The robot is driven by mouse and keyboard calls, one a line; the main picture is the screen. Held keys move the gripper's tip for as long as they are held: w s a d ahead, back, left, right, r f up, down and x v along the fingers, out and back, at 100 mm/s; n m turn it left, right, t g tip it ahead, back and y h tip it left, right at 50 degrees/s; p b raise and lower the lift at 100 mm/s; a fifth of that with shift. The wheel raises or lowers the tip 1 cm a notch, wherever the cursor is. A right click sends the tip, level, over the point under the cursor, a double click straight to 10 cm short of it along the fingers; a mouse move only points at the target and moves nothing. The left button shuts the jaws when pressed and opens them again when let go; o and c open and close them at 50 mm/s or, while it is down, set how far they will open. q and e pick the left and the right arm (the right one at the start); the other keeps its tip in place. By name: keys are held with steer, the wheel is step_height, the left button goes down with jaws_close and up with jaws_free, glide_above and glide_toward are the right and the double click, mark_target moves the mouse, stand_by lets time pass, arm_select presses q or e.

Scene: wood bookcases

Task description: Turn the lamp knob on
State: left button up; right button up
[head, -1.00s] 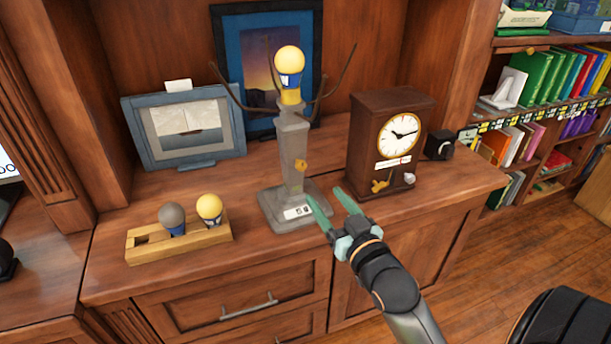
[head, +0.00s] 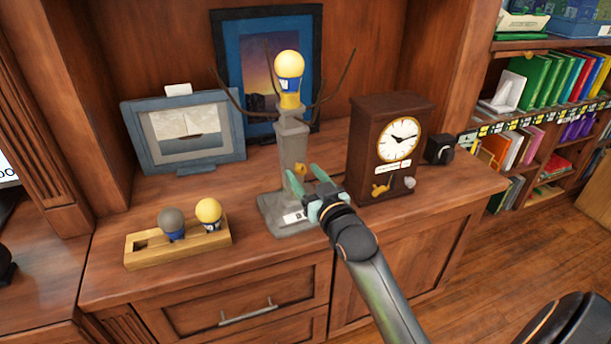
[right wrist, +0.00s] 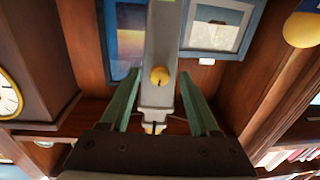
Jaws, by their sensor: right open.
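The grey lamp (head: 292,148) stands upright on the cabinet top, with a yellow bulb (head: 289,66) on its top and thin dark branches at its sides. Its small golden knob (head: 300,169) sits on the front of the post. In the right wrist view the knob (right wrist: 159,76) lies between and beyond the fingertips. My right gripper (head: 308,182) is open and empty, in front of the lamp post just below the knob. Its two green fingers (right wrist: 159,88) stand apart on either side of the post in the wrist view. My left gripper is not in view.
A brown clock (head: 391,146) stands close to the right of my gripper. A wooden holder (head: 180,250) with a grey and a yellow bulb is at the left front. Framed pictures (head: 186,131) stand behind. The cabinet top between holder and lamp is clear.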

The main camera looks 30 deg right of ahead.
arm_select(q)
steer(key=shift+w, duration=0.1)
arm_select(e)
steer(key=shift+c, duration=0.2)
steer(key=c, duration=0.3)
jaws_close()
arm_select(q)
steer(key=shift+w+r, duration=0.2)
